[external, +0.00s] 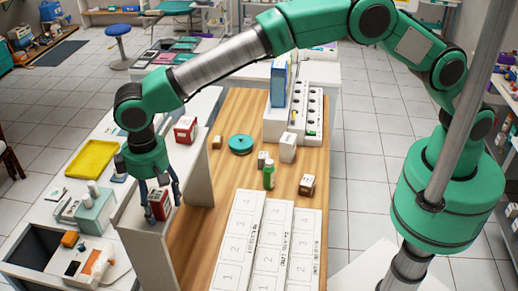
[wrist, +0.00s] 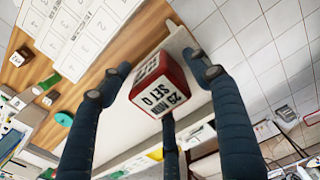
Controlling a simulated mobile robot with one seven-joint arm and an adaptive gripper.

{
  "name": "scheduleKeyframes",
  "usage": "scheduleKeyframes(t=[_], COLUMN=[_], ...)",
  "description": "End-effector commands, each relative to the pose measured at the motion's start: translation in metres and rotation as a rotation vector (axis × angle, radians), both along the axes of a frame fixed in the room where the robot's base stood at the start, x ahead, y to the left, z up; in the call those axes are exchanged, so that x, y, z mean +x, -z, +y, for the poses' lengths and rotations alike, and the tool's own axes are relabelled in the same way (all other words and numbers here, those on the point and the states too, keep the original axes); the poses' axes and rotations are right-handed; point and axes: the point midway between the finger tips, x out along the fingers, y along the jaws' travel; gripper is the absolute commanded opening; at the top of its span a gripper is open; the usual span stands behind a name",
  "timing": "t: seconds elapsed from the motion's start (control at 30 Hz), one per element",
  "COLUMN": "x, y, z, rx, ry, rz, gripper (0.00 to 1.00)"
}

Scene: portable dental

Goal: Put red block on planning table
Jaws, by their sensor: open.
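A red block (external: 160,204) with a white lettered label stands on the narrow white ledge (external: 160,242) left of the wooden table. In the wrist view the red block (wrist: 160,85) shows its label between my spread fingers. My gripper (external: 159,208) points down at the block and is open, with fingers on its sides; I cannot tell whether they touch it. The fingers of my gripper (wrist: 155,88) partly hide the surface below. The wooden table (external: 187,232) bears long white boards (external: 278,240) with numbered squares. No label shows which surface is the planning table.
A second red box (external: 186,130) stands farther back, left of the wooden table. The wooden table holds a green round lid (external: 240,144), a green bottle (external: 269,175) and small boxes (external: 307,184). A yellow tray (external: 90,160) lies on the left counter. Bare wood shows at the table's left.

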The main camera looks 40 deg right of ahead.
Motion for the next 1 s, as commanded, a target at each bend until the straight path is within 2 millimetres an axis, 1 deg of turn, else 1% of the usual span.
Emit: scheduleKeyframes(t=[0.17,0.27,0.47,0.8,1.0], x=[0.000,0.000,0.000,0.000,0.000], y=[-0.008,-0.017,-0.045,-0.099,-0.117], z=[0.001,0.001,0.001,0.001,0.001], rx=[0.002,0.002,0.003,0.002,0.000], ry=[0.000,0.000,0.000,0.000,0.000], rz=[-0.001,-0.001,-0.001,-0.001,0.000], gripper=[0.63,0.63,0.63,0.63,0.63])
